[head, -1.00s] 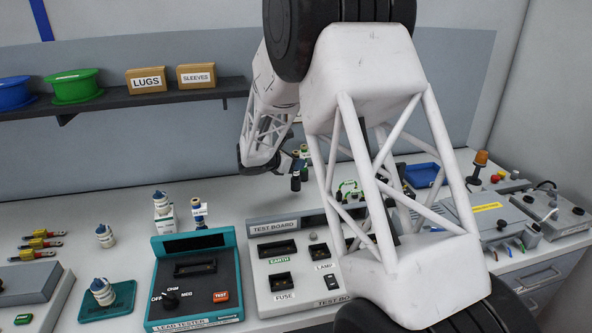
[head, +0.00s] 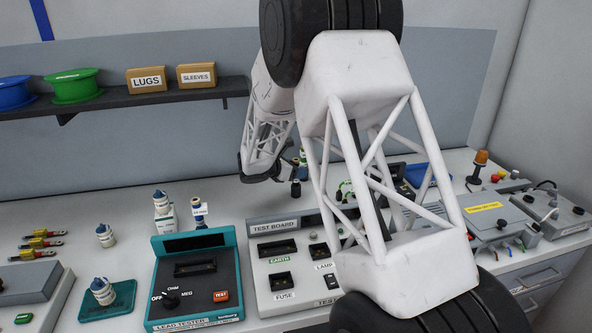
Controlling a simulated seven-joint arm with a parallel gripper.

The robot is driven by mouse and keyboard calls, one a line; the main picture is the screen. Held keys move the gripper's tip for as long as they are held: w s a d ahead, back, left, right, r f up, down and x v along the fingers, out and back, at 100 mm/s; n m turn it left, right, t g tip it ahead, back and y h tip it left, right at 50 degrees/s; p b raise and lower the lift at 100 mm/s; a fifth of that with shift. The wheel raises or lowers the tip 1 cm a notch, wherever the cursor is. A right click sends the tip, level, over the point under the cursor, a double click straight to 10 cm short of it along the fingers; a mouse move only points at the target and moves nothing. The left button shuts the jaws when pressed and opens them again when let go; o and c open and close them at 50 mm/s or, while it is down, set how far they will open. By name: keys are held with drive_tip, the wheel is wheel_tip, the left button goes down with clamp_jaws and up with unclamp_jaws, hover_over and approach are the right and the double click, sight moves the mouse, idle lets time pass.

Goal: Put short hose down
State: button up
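My gripper (head: 297,182) is small and dark at the far end of my arm, above the bench behind the test board. Its fingers are partly lost against dark parts there, so I cannot tell how far apart they are. A small item with a pale green and dark body (head: 303,158) shows right beside the fingers. I cannot tell whether it is held or stands behind them. No short hose can be made out; my arm covers much of the bench to the right of the gripper.
A teal lead tester (head: 237,262) and a grey test board (head: 258,268) stand in front. A blue tray (head: 432,172) and grey box (head: 482,222) are right. Bare bench shows left of the gripper.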

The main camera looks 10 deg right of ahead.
drive_tip(key=shift+r, duration=0.15)
drive_tip(key=shift+s+a+r, duration=0.15)
drive_tip(key=shift+a+r, duration=0.1)
drive_tip(key=shift+a, duration=0.2)
drive_tip(key=v, duration=1.1)
drive_tip(key=shift+r, duration=0.1)
idle(0.4)
